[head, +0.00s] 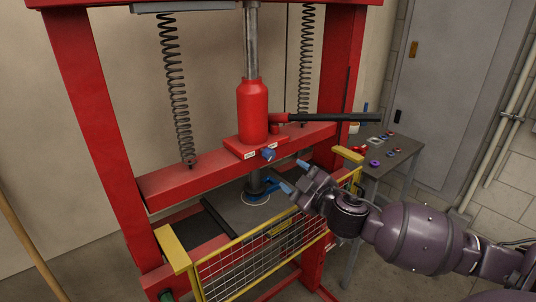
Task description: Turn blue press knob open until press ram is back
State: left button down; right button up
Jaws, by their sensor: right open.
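The red hydraulic press (90,110) fills the left and middle of the head view. Its red jack bottle (253,110) stands on the crossbeam. The small blue press knob (269,154) sits low on the front of the jack base, between two white labels. The dark press ram (255,183) hangs below the beam, its lower end close to a ring (255,198) on the press bed. My right gripper (293,175) is open and empty, to the right of and below the knob, with blue fingertips apart from it. My left gripper is out of view.
A yellow-framed mesh guard (262,257) stands across the press front, below my right gripper. A black pump handle (335,117) sticks out right from the jack. A grey side table (396,158) with several small parts stands behind my right arm.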

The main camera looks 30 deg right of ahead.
aim_at(271, 156)
jog(key=shift+n+y, duration=0.3)
jog(key=shift+n, duration=0.1)
jog(key=shift+w+a+r+p, duration=0.1)
jog(key=shift+w+r, duration=0.1)
jog(key=shift+w, duration=1.7)
jog(key=shift+w+a+r+p, duration=0.1)
jog(key=shift+w+r+p, duration=0.1)
jog(key=shift+w, duration=1.75)
jog(key=shift+w+r+p, duration=0.1)
jog(key=shift+w+r, duration=0.1)
jog(key=shift+w, duration=1.7)
jog(key=c, duration=0.9)
